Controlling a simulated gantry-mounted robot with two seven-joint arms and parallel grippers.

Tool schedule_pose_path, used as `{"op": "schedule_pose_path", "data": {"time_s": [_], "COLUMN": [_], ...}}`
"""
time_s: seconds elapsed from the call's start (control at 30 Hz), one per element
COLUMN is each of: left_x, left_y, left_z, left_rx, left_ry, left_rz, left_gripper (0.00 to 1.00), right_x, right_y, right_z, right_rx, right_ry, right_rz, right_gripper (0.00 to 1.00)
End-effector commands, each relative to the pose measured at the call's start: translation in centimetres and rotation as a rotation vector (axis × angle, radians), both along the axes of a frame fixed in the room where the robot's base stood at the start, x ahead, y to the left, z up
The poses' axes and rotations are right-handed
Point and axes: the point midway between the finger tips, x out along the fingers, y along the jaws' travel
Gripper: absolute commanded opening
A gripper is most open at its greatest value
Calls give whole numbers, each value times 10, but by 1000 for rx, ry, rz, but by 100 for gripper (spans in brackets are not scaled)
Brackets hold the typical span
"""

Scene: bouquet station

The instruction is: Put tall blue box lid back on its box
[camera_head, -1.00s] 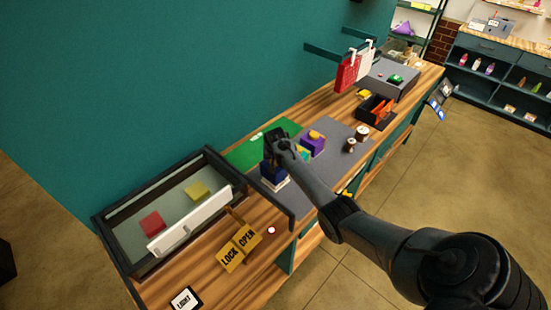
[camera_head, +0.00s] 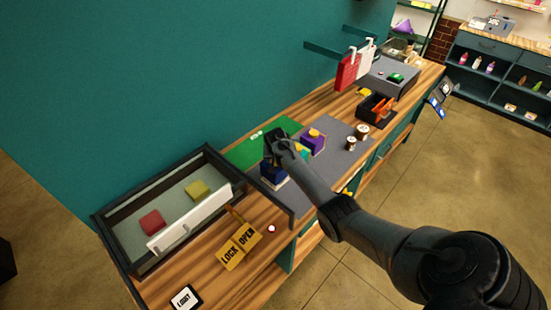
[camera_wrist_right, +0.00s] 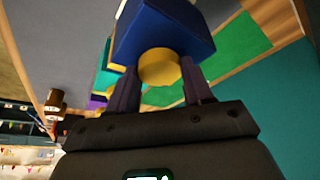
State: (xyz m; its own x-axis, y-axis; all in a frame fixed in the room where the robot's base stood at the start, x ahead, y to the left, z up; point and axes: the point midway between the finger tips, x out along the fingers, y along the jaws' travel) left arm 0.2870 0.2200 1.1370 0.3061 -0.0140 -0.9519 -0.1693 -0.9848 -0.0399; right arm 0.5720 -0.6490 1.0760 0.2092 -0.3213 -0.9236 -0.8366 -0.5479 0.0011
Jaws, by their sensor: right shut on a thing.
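My right gripper (camera_head: 277,147) is over the near end of the grey mat (camera_head: 335,140), pointing down. In the right wrist view, its fingers (camera_wrist_right: 161,88) are shut on the round yellow knob (camera_wrist_right: 158,66) of the blue lid (camera_wrist_right: 165,28). In the head view, blue sides (camera_head: 273,173) show below the gripper, with a pale edge under them. The gripper and arm partly cover this spot, so I cannot tell lid from box there or whether the lid is seated. My left gripper is not in view.
A purple box (camera_head: 313,144) with a yellow knob and a partly hidden teal box stand close behind. Two small jars (camera_head: 350,144) are farther right. A green mat (camera_head: 250,152) lies to the left. A glass-topped case (camera_head: 150,268) and LOCK/OPEN signs (camera_head: 238,247) are at the near end.

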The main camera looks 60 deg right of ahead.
Motion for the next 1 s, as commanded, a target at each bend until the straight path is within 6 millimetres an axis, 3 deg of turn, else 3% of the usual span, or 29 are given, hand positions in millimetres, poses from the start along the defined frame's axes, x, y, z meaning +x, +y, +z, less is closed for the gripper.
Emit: {"op": "schedule_pose_path", "data": {"time_s": [1.0], "left_x": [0], "left_y": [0], "left_z": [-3], "left_rx": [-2], "left_ry": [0], "left_rz": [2], "left_gripper": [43], "right_x": [0], "right_y": [0], "right_z": [-9], "right_rx": [0], "right_ry": [0], "right_rz": [-1], "right_gripper": [6]}}
